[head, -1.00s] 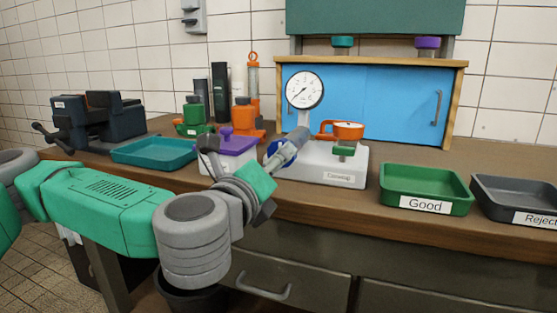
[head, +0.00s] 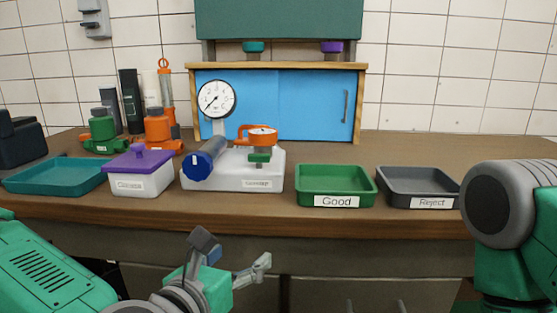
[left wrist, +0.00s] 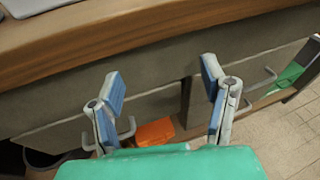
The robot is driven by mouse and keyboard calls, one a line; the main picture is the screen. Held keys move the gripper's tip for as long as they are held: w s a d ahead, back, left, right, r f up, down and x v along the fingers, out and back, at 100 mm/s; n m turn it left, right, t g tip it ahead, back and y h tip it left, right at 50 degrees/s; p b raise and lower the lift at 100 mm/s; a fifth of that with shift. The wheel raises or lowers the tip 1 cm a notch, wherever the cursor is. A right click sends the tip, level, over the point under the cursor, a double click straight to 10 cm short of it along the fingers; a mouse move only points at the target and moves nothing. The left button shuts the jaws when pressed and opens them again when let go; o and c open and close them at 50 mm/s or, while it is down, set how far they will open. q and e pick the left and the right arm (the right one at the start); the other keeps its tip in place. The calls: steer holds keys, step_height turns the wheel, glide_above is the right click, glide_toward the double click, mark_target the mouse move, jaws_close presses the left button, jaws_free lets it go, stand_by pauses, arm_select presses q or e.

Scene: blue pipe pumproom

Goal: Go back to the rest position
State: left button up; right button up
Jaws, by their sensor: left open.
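My left gripper (head: 232,254) is low in the head view, in front of the bench's drawer fronts and below the worktop edge. Its two fingers are spread apart. In the left wrist view its fingers (left wrist: 163,82) point at the bench front with nothing between them. My left arm (head: 45,265) comes in from the lower left. My right arm (head: 515,220) stands at the right edge of the head view. Its gripper is out of the picture.
On the bench (head: 420,223) stand a teal tray (head: 60,188), a purple-lidded box (head: 140,175), a gauge fixture (head: 235,183), a green Good tray (head: 335,186) and a grey Reject tray (head: 420,188). Drawer handles (left wrist: 262,80) stick out near the left fingers.

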arm_select(q)
steer(key=s+f+m+g+p, duration=0.5)
steer(key=s+f+m+g, duration=0.4)
steer(key=s+f+m, duration=0.9)
steer(key=s+a+f+m+g+y+p, duration=0.1)
steer(key=s+a+f+m+g+y, duration=0.1)
steer(key=a+m, duration=0.6)
steer(key=s+a+f+m+g+y+p, duration=0.2)
steer(key=a+m, duration=0.6)
steer(key=a, duration=0.4)
step_height(320, 180, down, 3)
steer(key=s+y, duration=0.1)
steer(key=s, duration=0.1)
steer(key=shift+s+a+g, duration=0.15)
steer(key=shift+s+g, duration=0.15)
steer(key=shift+s, duration=0.1)
